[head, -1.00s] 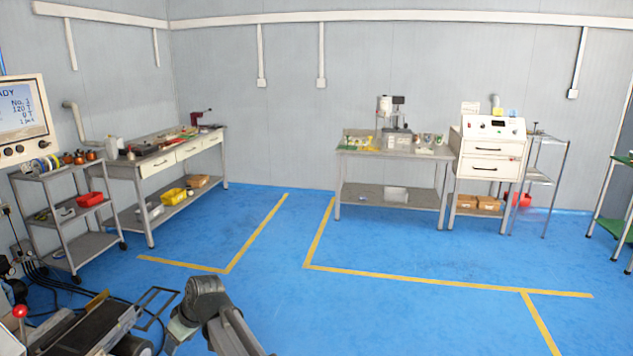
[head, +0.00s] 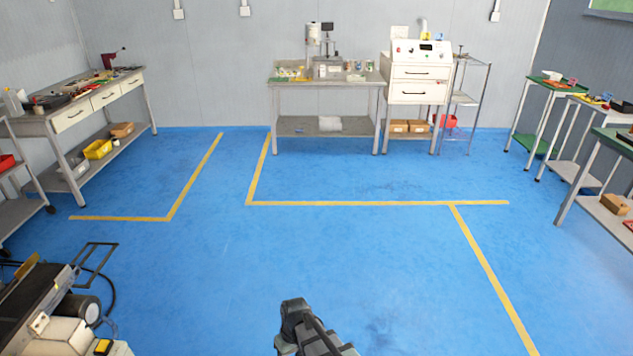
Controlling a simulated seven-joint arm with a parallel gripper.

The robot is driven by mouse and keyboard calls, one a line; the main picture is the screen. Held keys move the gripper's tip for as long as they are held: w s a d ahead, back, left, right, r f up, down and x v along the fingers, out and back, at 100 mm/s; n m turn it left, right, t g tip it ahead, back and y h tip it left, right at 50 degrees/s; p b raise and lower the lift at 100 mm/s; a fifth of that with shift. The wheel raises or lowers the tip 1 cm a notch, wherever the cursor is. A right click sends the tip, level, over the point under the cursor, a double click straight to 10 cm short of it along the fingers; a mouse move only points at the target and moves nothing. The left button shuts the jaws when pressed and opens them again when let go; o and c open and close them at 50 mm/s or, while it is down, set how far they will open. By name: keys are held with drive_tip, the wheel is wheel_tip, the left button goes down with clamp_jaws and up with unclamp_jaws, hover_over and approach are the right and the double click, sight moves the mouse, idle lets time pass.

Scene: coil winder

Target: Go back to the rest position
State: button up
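Part of my own arm, dark grey, rises from the bottom edge of the head view, a little right of the middle. Only this link shows. My gripper's fingers are not in the picture, so its opening and anything it may hold are hidden. The arm part stands over open blue floor (head: 230,260) and touches nothing that I can see.
A machine (head: 50,310) with a dark bed and a black frame stands at lower left. A drawer workbench (head: 100,97) is at back left, a grey table (head: 325,87) and white cabinet (head: 418,85) at the back. Green-topped benches (head: 615,142) stand right. The middle floor is clear.

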drive_tip(key=s+d+f+m+g+h, duration=0.1)
drive_tip(key=s+d+f+m, duration=0.1)
drive_tip(key=s+d+f, duration=0.4)
drive_tip(key=s+d+f+m+g, duration=0.15)
drive_tip(key=s+d, duration=0.25)
drive_tip(key=d, duration=0.4)
drive_tip(key=s+d+f+m+g, duration=0.1)
drive_tip(key=s+d+f, duration=0.1)
drive_tip(key=s+d, duration=0.3)
drive_tip(key=s+d+f+m+g, duration=0.1)
drive_tip(key=s+d, duration=0.5)
drive_tip(key=s, duration=0.6)
wheel_tip(320, 180, down, 3)
drive_tip(key=shift+s+r+m, duration=0.2)
drive_tip(key=shift+s+m, duration=0.05)
drive_tip(key=shift+m, duration=0.5)
